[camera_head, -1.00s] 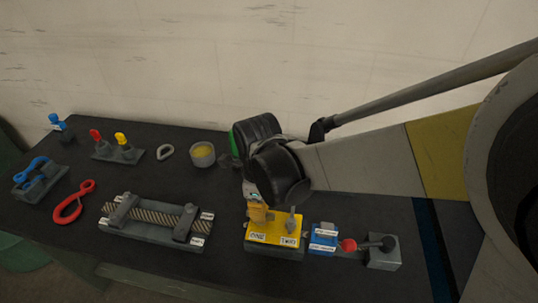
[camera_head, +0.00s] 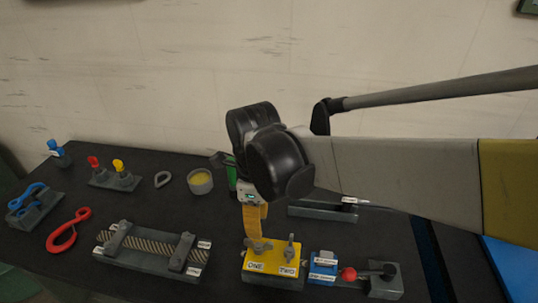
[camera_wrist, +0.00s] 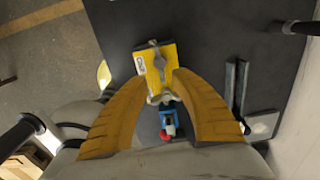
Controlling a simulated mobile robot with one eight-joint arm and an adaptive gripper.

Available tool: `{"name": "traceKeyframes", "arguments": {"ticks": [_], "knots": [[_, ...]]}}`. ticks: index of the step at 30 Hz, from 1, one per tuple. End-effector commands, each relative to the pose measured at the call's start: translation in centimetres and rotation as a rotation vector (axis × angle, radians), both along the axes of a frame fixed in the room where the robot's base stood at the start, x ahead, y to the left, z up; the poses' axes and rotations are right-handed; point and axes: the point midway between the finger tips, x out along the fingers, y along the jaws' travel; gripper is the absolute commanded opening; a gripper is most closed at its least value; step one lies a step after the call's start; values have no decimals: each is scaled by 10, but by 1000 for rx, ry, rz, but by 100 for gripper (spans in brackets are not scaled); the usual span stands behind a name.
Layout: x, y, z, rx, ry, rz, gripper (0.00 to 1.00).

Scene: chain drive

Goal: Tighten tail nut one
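The yellow block (camera_head: 272,268) stands on the dark bench, with labels reading ONE and TWO on its front. Tail nut one (camera_head: 259,245) is a grey wing-shaped nut on its left; nut two (camera_head: 289,252) stands upright on its right. My gripper (camera_head: 255,234) points down just above nut one, its yellow fingers partly overlapping in this view. In the wrist view, the yellow fingers of my gripper (camera_wrist: 160,80) are spread apart with a gap between the tips. The yellow block (camera_wrist: 152,62) and grey nuts show in and beyond that gap. Nothing is held.
A blue block (camera_head: 323,262) with a red-knobbed lever stands right of the yellow block. A rope clamp fixture (camera_head: 150,258) lies to the left, a red hook (camera_head: 66,232) farther left. A grey cup (camera_head: 200,180) and a grey bar (camera_head: 315,211) are behind.

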Motion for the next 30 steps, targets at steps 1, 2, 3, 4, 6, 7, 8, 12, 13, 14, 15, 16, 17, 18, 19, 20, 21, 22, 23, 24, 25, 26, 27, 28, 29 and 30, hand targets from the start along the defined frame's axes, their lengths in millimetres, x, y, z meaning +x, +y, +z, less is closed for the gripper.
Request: {"name": "traceKeyframes", "arguments": {"ticks": [1, 2, 3, 4, 6, 7, 8, 12, 13, 14, 15, 16, 17, 18, 19, 20, 21, 22, 23, 24, 25, 26, 27, 28, 29, 30], "knots": [[0, 0, 10, 0, 0, 0, 31], [0, 0, 15, 0, 0, 0, 31], [0, 0, 21, 0, 0, 0, 31], [0, 0, 25, 0, 0, 0, 31], [0, 0, 32, 0, 0, 0, 31], [0, 0, 34, 0, 0, 0, 31], [0, 0, 36, 0, 0, 0, 31], [0, 0, 39, 0, 0, 0, 31], [0, 0, 39, 0, 0, 0, 31], [0, 0, 39, 0, 0, 0, 31], [0, 0, 39, 0, 0, 0, 31], [0, 0, 39, 0, 0, 0, 31], [0, 0, 39, 0, 0, 0, 31], [0, 0, 39, 0, 0, 1, 31], [0, -1, 39, 1, -2, 5, 31], [0, -3, 39, 3, -5, 13, 31], [1, -8, 40, 7, -12, 34, 31], [1, -13, 41, 12, -20, 59, 31], [1, -20, 42, 18, -32, 92, 31], [2, -32, 43, 26, -53, 150, 31], [2, -43, 45, 32, -74, 204, 31], [2, -54, 46, 36, -98, 265, 31], [1, -71, 47, 37, -135, 355, 31], [0, -85, 48, 35, -165, 429, 31], [-1, -98, 48, 28, -197, 504, 31], [-4, -115, 49, 12, -239, 607, 31]]}}
